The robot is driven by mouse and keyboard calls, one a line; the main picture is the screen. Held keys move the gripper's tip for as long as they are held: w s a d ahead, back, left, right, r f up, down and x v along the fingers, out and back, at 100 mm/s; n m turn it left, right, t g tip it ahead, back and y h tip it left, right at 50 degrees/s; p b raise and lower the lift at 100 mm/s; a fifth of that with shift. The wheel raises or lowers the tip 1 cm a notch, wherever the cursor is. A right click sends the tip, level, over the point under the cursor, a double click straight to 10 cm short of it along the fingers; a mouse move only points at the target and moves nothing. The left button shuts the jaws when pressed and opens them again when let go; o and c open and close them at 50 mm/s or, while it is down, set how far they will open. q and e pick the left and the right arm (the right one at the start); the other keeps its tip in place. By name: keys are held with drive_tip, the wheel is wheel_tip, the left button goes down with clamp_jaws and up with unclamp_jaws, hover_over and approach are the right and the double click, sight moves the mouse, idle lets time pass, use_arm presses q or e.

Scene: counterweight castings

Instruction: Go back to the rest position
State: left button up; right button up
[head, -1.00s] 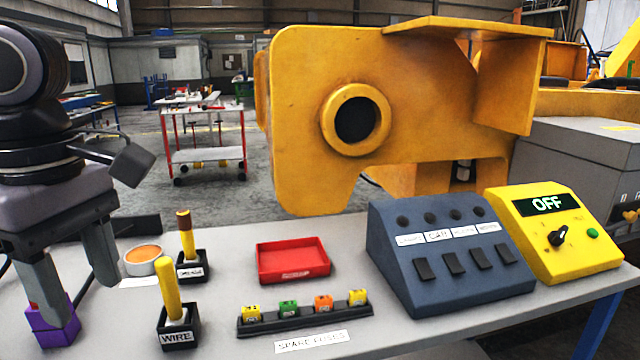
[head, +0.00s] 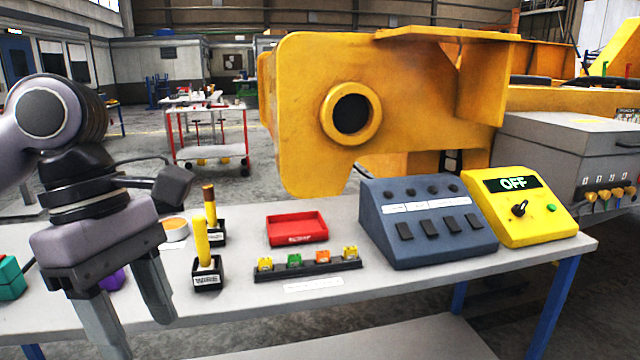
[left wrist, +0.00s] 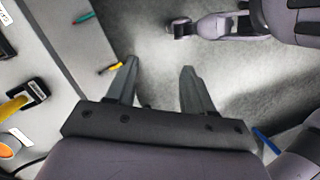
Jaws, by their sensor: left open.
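My left gripper (head: 140,335) is at the lower left of the head view, fingers pointing down, in front of the table's near edge. Its two fingers stand apart with nothing between them; the left wrist view also shows the open jaws (left wrist: 158,68) over bare floor. A purple block (head: 111,279) lies on the table behind the gripper, partly hidden by it. A grey arm part, apparently my right gripper (left wrist: 205,27), shows at the top of the left wrist view; its jaw state is unclear.
On the table (head: 340,215) stand a WIRE holder (head: 207,277) with a yellow handle, a red tray (head: 297,229), a fuse rack (head: 308,268), a blue switch box (head: 425,225) and a yellow box (head: 522,210) reading OFF. A teal block (head: 10,277) sits at left. A yellow casting (head: 430,90) rises behind.

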use_arm(q)
drive_tip(key=s+d+r+n+g+h+p, duration=0.15)
drive_tip(key=d+n+g+h, duration=0.25)
drive_tip(key=d+n+h, duration=1)
drive_tip(key=w+a+f+n+t+y+p, duration=0.1)
drive_tip(key=w+a+f+n+t+y, duration=0.15)
drive_tip(key=f+n+t, duration=0.65)
drive_tip(key=w+a+f+n+t+y, duration=0.2)
drive_tip(key=w+a+f+n+t, duration=0.15)
drive_tip(key=n+t, duration=0.6)
drive_tip(key=w+a+f+n+t+y+p, duration=0.1)
drive_tip(key=w+a+f+n+t+y, duration=0.45)
drive_tip(key=n, duration=0.75)
drive_tip(key=s+a+f+n+g+y, duration=0.2)
drive_tip(key=s+f+n+g, duration=0.2)
drive_tip(key=s+f, duration=0.4)
drive_tip(key=s+a+f+n+g+y, duration=0.2)
drive_tip(key=s+f, duration=0.6)
drive_tip(key=f, duration=0.6)
drive_tip(key=a+n+g, duration=0.1)
drive_tip(key=n+g, duration=0.1)
drive_tip(key=n, duration=0.1)
drive_tip(key=shift+s+a+f, duration=0.15)
drive_tip(key=shift+s+f, duration=0.2)
drive_tip(key=shift+f, duration=0.05)
